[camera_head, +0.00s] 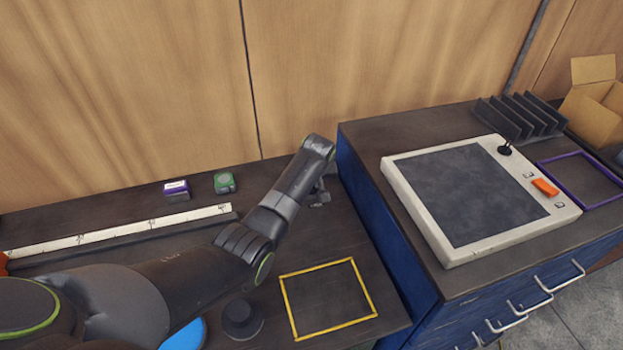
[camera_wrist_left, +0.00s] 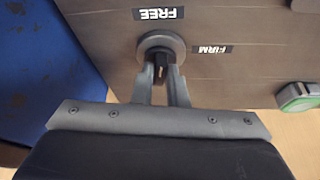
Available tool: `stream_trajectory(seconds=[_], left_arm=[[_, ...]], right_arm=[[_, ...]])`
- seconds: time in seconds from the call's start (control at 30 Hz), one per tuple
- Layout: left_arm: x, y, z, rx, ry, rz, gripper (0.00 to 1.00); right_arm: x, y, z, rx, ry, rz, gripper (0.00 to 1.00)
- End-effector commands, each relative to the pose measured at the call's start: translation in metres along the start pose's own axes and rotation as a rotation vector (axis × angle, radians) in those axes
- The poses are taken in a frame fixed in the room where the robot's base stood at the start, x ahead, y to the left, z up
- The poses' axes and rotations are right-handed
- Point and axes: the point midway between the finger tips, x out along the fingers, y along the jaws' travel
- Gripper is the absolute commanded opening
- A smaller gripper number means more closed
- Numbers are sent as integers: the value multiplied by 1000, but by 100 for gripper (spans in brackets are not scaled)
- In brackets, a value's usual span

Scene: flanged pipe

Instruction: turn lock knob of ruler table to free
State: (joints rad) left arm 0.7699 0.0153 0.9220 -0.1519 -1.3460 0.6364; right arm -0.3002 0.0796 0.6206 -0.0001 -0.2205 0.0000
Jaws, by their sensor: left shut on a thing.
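The lock knob (camera_wrist_left: 160,42) is a round grey disc with a narrow dark grip on the dark tabletop. In the left wrist view a FREE label (camera_wrist_left: 158,14) lies above it and a FIRM label (camera_wrist_left: 211,49) to its right. The knob's grip lines up roughly with the FREE label; its exact pointing is hard to tell. My left gripper (camera_wrist_left: 161,88) is shut on the knob's grip, one finger on each side. In the head view my left gripper (camera_head: 319,196) is at the right end of the ruler table (camera_head: 345,235), mostly hidden by my wrist. My right gripper is out of view.
A long white ruler (camera_head: 120,231) lies left of my arm. A purple-and-white block (camera_head: 176,190) and a green tape measure (camera_head: 225,183) stand behind it. A yellow frame (camera_head: 328,297) lies in front. A blue cabinet (camera_head: 375,215) with a white-framed panel (camera_head: 447,250) stands to the right.

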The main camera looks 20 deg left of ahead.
Motion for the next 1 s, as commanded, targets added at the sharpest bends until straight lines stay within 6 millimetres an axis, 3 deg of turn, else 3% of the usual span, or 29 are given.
stream_trajectory(seconds=[0.37,0.87,0.9,1.0], left_arm=[[0,2,-1,-132,1,-53,0],[0,2,-1,-149,1,-60,0],[0,2,-1,-149,1,-60,15],[0,2,-1,-148,1,-60,28]], right_arm=[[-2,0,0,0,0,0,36],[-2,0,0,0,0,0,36],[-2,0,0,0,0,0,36],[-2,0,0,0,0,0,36]])
